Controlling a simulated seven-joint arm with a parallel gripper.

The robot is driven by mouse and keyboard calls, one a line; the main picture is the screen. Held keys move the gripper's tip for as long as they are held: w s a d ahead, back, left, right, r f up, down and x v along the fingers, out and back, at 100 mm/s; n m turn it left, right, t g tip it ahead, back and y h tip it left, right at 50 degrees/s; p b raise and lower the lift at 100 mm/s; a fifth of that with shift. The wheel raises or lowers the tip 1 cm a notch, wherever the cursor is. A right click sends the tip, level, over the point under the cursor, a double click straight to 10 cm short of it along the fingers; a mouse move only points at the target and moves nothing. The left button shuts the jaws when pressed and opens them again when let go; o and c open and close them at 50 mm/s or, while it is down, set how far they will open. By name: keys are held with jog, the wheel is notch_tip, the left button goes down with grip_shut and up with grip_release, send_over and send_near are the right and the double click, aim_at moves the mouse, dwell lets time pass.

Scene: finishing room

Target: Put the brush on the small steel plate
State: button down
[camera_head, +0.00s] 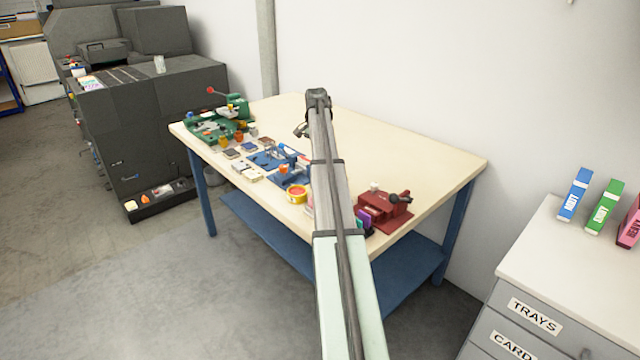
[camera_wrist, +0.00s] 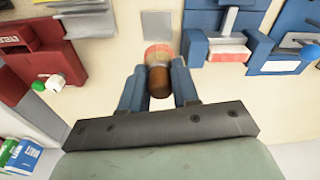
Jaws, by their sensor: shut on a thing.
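My gripper (camera_wrist: 160,88) shows in the wrist view, its two blue fingers shut on the brush (camera_wrist: 159,82). The brush's brown rounded handle end faces the camera between the fingers. A pale, red-edged round part shows just beyond the handle; I cannot tell whether it belongs to the brush or lies behind it. The small steel plate (camera_wrist: 157,25) is a plain grey square on the cream tabletop, just beyond the brush in the wrist view. It looks bare. In the head view my arm hides the gripper's fingers, the brush and the plate.
The cream table (camera_head: 400,155) has clear room at its back and right. A dark red device (camera_head: 384,211) stands at the front right.

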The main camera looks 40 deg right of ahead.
jog(key=shift+f, duration=4.75)
jog(key=shift+f, duration=0.1)
jog(key=c, duration=0.8)
grip_release()
jog(key=r, duration=0.4)
jog(key=a+r, duration=0.1)
jog(key=r, duration=0.7)
jog(key=shift+s+a, duration=0.2)
